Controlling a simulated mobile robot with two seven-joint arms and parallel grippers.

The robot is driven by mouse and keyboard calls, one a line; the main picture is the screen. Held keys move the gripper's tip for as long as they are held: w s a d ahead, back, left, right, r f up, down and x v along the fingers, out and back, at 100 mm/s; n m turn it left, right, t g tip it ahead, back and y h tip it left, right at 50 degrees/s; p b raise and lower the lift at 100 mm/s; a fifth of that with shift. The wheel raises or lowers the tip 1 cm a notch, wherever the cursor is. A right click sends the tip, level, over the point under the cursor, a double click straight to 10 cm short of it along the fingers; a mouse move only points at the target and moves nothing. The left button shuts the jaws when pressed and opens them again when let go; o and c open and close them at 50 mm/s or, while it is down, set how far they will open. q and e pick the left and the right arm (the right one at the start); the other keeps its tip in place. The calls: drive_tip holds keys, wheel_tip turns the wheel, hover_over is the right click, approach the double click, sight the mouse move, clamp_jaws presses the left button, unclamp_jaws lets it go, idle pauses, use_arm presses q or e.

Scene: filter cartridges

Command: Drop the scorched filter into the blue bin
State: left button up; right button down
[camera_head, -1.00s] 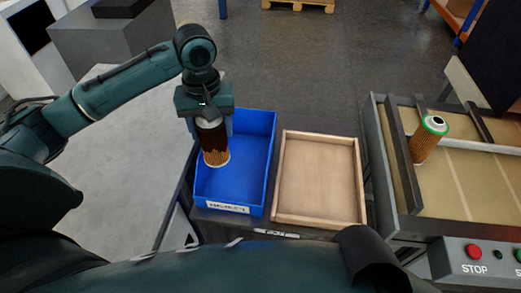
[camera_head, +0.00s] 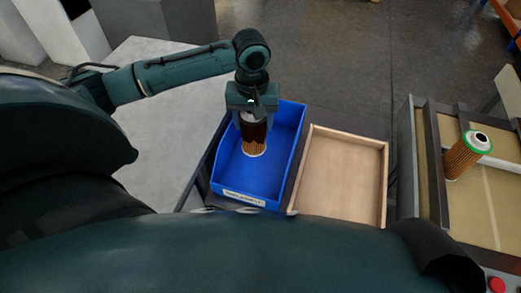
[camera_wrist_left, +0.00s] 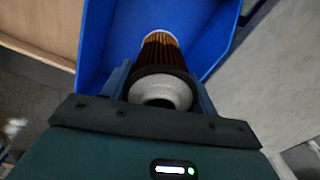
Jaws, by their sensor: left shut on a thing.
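The scorched filter (camera_head: 254,135) is a pleated orange-brown cylinder with a dark, blackened upper part and a pale end ring. My left gripper (camera_head: 253,112) is shut on its upper end and holds it upright, over or inside the blue bin (camera_head: 284,160). I cannot tell whether its lower end touches the bin floor. In the left wrist view, the filter (camera_wrist_left: 160,75) sits between the fingers of the gripper (camera_wrist_left: 161,92), with the blue bin (camera_wrist_left: 100,40) beyond it. The bin has a white label on its front. My right gripper is not in view.
A shallow wooden tray (camera_head: 342,175), empty, stands right of the bin. Farther right, another filter (camera_head: 463,157) with a green-rimmed end stands on the conveyor (camera_head: 490,210). A red button (camera_head: 496,285) shows at the lower right edge.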

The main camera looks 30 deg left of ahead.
use_arm(q)
drive_tip(key=shift+f, duration=0.1)
drive_tip(key=o, duration=1.1)
wheel_tip(320, 180, up, 13)
drive_tip(key=shift+r, duration=0.15)
idle(0.3)
